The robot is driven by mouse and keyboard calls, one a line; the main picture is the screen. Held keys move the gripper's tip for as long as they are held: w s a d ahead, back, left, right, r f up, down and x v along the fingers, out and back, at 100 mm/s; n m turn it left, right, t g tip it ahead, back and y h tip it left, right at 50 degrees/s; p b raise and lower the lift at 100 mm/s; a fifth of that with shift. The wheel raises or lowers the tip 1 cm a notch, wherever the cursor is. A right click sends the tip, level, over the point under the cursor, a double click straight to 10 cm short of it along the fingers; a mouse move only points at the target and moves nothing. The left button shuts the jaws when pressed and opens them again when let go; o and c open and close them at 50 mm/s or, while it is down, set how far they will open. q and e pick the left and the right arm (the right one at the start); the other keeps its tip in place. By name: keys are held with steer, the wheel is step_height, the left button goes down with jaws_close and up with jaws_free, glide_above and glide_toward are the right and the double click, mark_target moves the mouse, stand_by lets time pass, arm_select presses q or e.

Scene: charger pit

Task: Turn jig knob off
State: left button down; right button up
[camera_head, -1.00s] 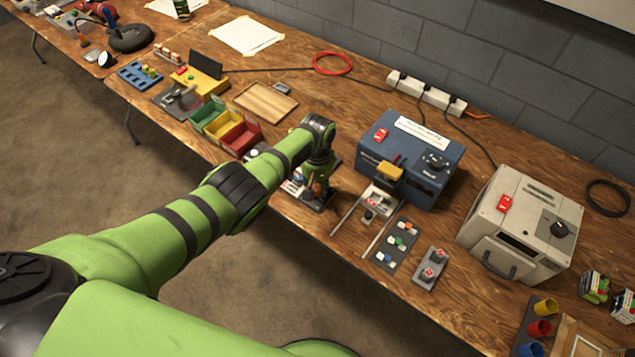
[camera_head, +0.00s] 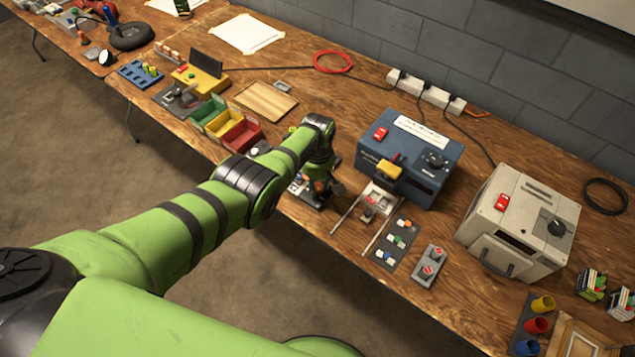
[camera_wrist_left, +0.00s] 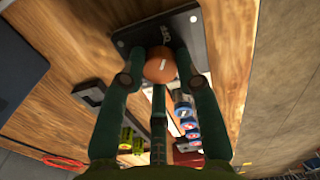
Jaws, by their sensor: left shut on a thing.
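The jig knob (camera_wrist_left: 160,68) is a round orange knob with a pale mark on its face. In the head view my left gripper (camera_head: 318,186) is low over the jig at the table's front edge, and my arm hides part of the jig. My right gripper is not in view.
A blue box (camera_head: 412,150) with dials stands right of the jig, and a grey box (camera_head: 520,222) farther right. Colored bins (camera_head: 238,137) and a wooden tray (camera_head: 266,100) lie behind my forearm.

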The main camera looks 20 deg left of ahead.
mark_target(318, 188)
arm_select(q)
steer(key=shift+s+d+f+n, duration=0.15)
steer(key=shift+s+f+n, duration=0.15)
steer(key=shift+n, duration=0.1)
steer(key=c, duration=0.9)
jaws_free()
steer(key=shift+w+r, duration=0.1)
steer(key=shift+w+r, duration=0.15)
steer(key=shift+r, duration=0.05)
steer(key=shift+r, duration=0.15)
steer(key=shift+w+r, duration=0.1)
steer(key=shift+r, duration=0.45)
step_height(318, 188, up, 10)
steer(key=shift+r, duration=0.2)
steer(key=shift+s, duration=0.2)
